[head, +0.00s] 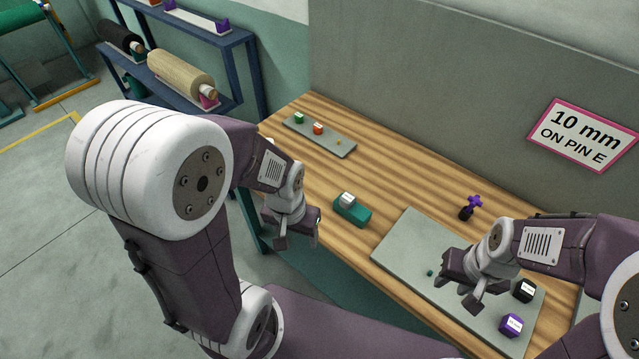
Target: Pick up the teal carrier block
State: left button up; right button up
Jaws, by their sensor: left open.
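The teal carrier block (360,216) lies on the wooden table near its front edge, with a small white-and-grey piece on its top. My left gripper (299,236) is open and empty, to the left of the block and apart from it. My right gripper (457,291) hangs over the grey mat (405,238), its fingers apart with nothing seen between them.
A purple knob on a dark base (468,212) stands behind the mat. A black block (523,290) and a purple block (511,325) sit on the mat. A grey strip (340,148) with small green and orange blocks lies at the back left. A wall rises behind.

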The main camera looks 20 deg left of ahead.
aim_at(358, 214)
jog(key=j+u, duration=0.1)
jog(key=u, duration=0.2)
jog(key=i+j+z, duration=0.2)
jog(key=j+z, duration=0.2)
jog(key=j, duration=0.5)
jog(key=i+j+z, duration=0.1)
jog(key=j+z, duration=0.25)
jog(key=j, duration=0.6)
jog(key=j+z, duration=0.4)
jog(key=j, duration=0.55)
